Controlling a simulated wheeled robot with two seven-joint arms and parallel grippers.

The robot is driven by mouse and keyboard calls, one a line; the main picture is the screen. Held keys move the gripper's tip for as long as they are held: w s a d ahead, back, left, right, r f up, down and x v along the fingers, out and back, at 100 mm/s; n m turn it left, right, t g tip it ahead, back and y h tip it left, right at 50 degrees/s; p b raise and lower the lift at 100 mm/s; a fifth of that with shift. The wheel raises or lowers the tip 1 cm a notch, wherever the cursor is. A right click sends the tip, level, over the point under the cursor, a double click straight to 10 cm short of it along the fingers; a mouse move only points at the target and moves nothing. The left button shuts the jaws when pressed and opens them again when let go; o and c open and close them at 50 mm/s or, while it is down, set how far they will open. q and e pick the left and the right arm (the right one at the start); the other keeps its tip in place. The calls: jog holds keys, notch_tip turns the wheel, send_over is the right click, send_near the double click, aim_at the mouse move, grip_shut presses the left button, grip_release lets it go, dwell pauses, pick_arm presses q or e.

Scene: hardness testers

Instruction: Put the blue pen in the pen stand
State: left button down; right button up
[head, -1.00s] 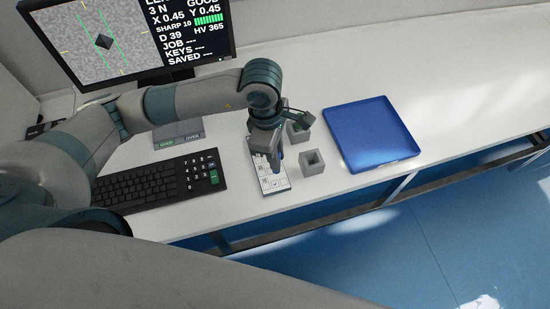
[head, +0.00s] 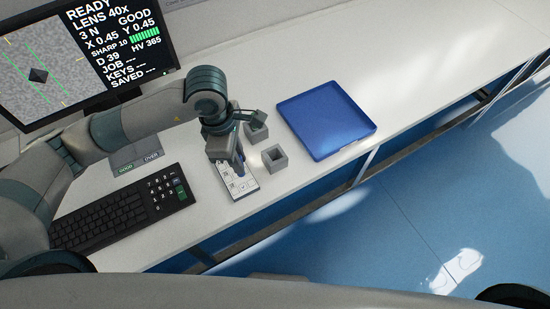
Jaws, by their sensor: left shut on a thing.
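My left gripper (head: 238,168) points down over a white printed card (head: 243,188) on the bench. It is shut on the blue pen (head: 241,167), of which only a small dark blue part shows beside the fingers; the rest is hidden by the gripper. Two grey square open-topped holders are to the right of the gripper: a nearer one (head: 275,158) and a farther one (head: 257,133), partly behind my wrist. I cannot tell for sure which is the pen stand. My right gripper is not in view.
A blue tray (head: 325,120) lies right of the holders. A black keyboard (head: 125,215) lies left of the card, with a grey GOOD/OVER pad (head: 136,159) behind it. A monitor (head: 85,60) stands at back left. The bench's front edge is close to the card.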

pick_arm(q)
jog(key=w+a+r+m+g+y+b, duration=0.1)
jog(key=a+r+m+b, duration=0.2)
jog(key=m, duration=1.5)
jog(key=a+r, duration=0.4)
jog(key=a, duration=0.1)
jog(key=shift+w+a+r+b, duration=0.2)
jog(key=shift+w+r+b, duration=0.05)
jog(key=shift+r+b, duration=0.15)
jog(key=shift+d, duration=0.1)
